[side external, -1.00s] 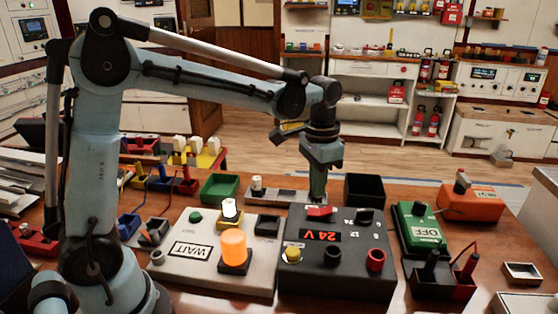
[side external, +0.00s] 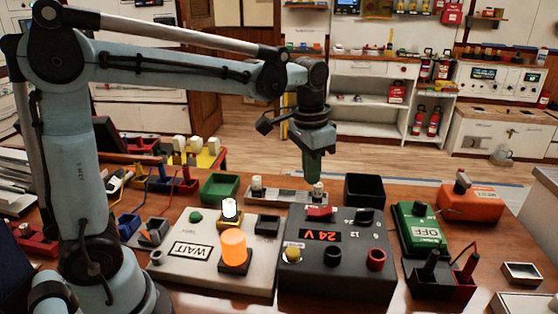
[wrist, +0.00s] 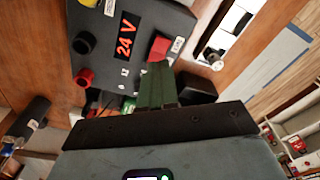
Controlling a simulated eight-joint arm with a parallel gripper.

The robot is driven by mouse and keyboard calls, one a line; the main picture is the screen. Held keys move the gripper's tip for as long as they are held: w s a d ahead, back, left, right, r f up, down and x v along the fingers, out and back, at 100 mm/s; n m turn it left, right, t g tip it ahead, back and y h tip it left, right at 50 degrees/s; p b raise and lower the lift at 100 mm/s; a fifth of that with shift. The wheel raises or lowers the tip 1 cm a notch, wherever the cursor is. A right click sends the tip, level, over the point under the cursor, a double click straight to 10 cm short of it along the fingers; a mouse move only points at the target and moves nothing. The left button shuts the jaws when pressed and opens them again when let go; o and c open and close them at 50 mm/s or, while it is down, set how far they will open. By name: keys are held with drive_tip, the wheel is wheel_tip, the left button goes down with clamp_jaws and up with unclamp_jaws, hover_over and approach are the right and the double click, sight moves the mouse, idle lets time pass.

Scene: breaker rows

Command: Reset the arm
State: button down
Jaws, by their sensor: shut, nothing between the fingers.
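My gripper (side external: 313,178) is shut and empty. In the side view it points down above the right end of a grey strip (side external: 287,196) that carries white-topped knobs. In the wrist view the closed green fingers (wrist: 158,82) appear beside the red rocker switch (wrist: 158,48) of a black power box (wrist: 100,30); I cannot tell the height gap there. In the side view that box (side external: 345,270) reads 24 V, and its red rocker (side external: 320,211) lies in front of the fingers.
A white WAIT panel (side external: 185,272) with a lit orange lamp (side external: 233,247) stands left of the power box. A green tray (side external: 219,188) and a black open bin (side external: 365,190) stand behind. A green OFF box (side external: 420,232) and an orange box (side external: 475,203) are at right.

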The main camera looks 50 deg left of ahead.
drive_tip(key=s+a+f+n+t, duration=0.1)
drive_tip(key=s+f+n+t, duration=0.1)
drive_tip(key=s+t, duration=0.4)
drive_tip(key=shift+s+f+n, duration=0.3)
drive_tip(key=shift+s+f, duration=0.1)
drive_tip(key=shift+s, duration=2)
